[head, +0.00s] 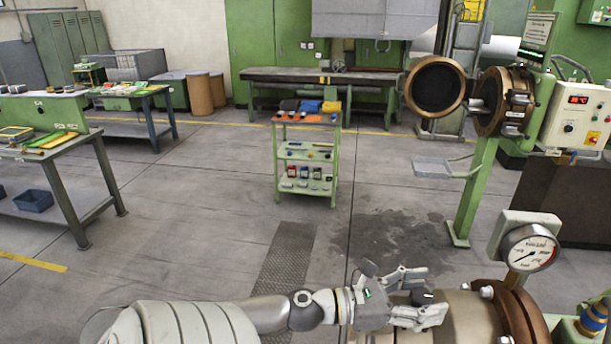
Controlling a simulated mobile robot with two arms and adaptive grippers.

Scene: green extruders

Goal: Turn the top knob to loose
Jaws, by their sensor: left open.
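My left gripper (424,294) reaches in from the bottom left, over the brown and tan cylindrical machine (470,318) at the bottom right. Its fingers are spread apart. A small dark knob-like piece (421,297) shows between the fingers, on top of the machine; I take it to be the top knob. I cannot tell whether the fingers touch it, and its marking cannot be read. The fingers partly hide its base. My right gripper is not in view.
A round pressure gauge (529,248) stands up right of the gripper. A green post with an open round hatch (436,87) and a control box (581,117) stand behind. A small green cart (306,153) is mid-floor. A workbench (60,150) stands left. The floor between is clear.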

